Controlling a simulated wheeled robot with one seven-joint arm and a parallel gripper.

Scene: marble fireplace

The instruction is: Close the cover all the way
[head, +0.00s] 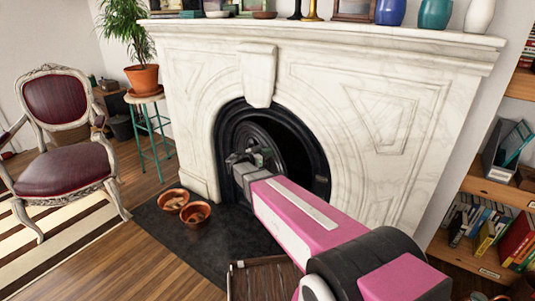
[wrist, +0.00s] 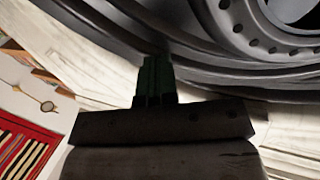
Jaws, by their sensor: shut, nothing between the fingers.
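The dark metal cover (head: 262,133) stands in the arched opening of the white marble fireplace. It looks ajar, with a black gap (head: 300,150) showing to its right. My gripper (head: 239,157) is at the left part of the opening, in front of the cover's lower left side; my pink arm hides the lower part of the opening. In the wrist view, the shut, empty gripper (wrist: 154,68) points at dark curved metal rims. A round part with a ring of holes (wrist: 262,32) shows at the upper right. I cannot tell whether the fingers touch the cover.
Two copper-coloured bowls (head: 197,212) sit on the dark hearth (head: 238,242) left of my arm. A brown slatted basket or rack (head: 262,278) is below it. A chair (head: 62,140) and a plant stool (head: 147,97) are left; shelves (head: 490,190) are right.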

